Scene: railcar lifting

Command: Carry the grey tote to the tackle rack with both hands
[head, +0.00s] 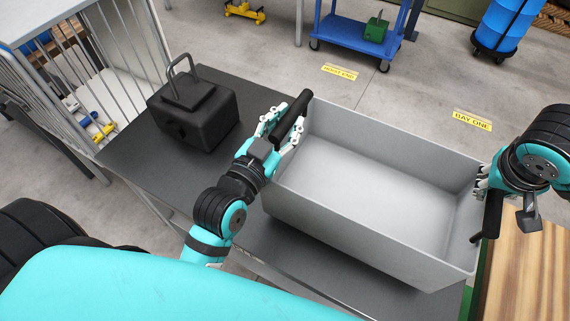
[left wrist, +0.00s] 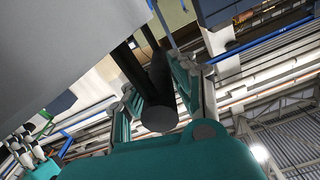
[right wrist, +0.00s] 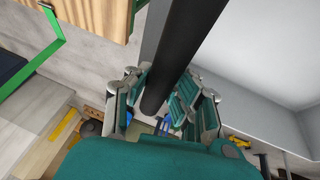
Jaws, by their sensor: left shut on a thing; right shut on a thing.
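The grey tote (head: 345,228) is empty and sits level over the right part of a dark table (head: 130,152); I cannot tell whether its base touches the top. My left gripper (head: 284,124) is shut on the tote's left black bar handle (head: 293,116). The left wrist view shows this handle (left wrist: 161,105) between the fingers. My right gripper (head: 483,186) is shut on the tote's right black handle (head: 492,213), which also runs between the fingers in the right wrist view (right wrist: 190,45). I cannot pick out the tackle rack for sure.
A black block with a loop handle (head: 196,115) stands on the table left of the tote. A barred cage (head: 122,42) stands at the left. A wooden top (head: 525,275) is close at right. A blue cart (head: 357,38) and blue drum (head: 502,28) stand behind open floor.

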